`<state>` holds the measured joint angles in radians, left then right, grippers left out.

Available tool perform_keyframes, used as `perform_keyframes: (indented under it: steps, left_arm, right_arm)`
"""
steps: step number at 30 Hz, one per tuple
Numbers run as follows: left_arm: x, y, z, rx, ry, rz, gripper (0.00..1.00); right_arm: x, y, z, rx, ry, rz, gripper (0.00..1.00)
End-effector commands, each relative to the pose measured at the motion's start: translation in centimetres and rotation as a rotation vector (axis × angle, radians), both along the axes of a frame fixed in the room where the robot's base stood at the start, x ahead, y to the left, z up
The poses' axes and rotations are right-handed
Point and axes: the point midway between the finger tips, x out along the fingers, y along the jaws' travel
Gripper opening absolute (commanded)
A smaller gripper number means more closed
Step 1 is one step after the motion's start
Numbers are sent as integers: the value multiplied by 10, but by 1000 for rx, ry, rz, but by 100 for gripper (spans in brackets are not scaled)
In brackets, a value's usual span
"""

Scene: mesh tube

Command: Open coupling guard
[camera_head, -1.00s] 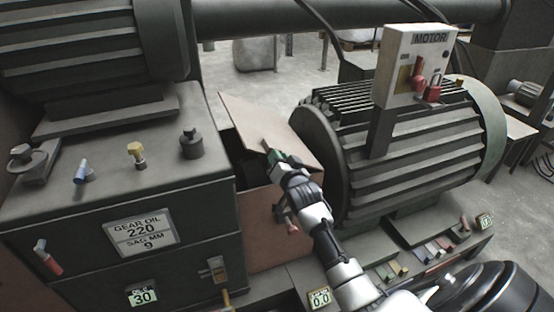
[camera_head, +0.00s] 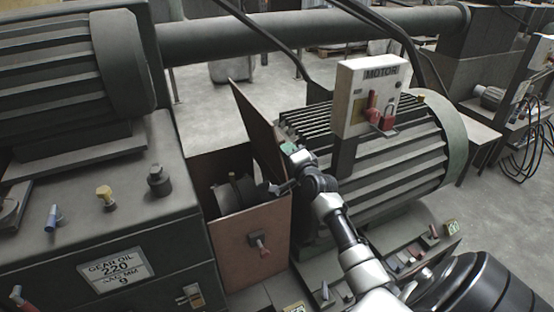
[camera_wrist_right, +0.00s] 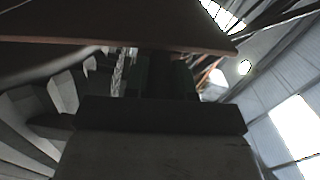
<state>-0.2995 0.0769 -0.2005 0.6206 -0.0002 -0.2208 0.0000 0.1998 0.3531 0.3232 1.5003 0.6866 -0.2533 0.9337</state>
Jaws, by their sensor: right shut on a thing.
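The coupling guard is a brown box (camera_head: 240,232) between the gearbox and the motor in the head view. Its lid (camera_head: 256,122) stands raised, steeply tilted on the motor side, so the top is open. The dark round coupling (camera_head: 232,192) shows inside. The right wrist view shows the brown lid (camera_wrist_right: 120,22) above the dark green fingers (camera_wrist_right: 160,75). My left gripper is not in view.
The ribbed motor (camera_head: 400,165) stands close right of the lid, with a white MOTOR switch box (camera_head: 355,100) above. The gearbox (camera_head: 110,235), with valves and caps on top, is at the left. A thick pipe (camera_head: 310,30) crosses behind. Floor is open at the back.

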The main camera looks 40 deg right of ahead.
Motion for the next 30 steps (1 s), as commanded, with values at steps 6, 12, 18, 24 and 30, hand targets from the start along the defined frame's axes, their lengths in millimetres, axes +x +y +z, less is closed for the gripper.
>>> perform_keyframes:
  steps: [6, 12, 18, 24, 30]
  left_arm:
    - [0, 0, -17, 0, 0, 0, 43]
    - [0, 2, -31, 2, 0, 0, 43]
    - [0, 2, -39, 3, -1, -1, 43]
    - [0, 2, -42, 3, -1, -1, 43]
    - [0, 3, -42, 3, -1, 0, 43]
  right_arm:
    - [-9, -41, 4, 169, -51, -5, 0]
    - [-16, -67, 2, 293, -81, -5, 0]
    - [-20, -83, 1, 370, -100, -4, 0]
    - [-21, -90, 0, 402, -106, -4, 0]
    - [-22, -91, 0, 408, -106, -4, 0]
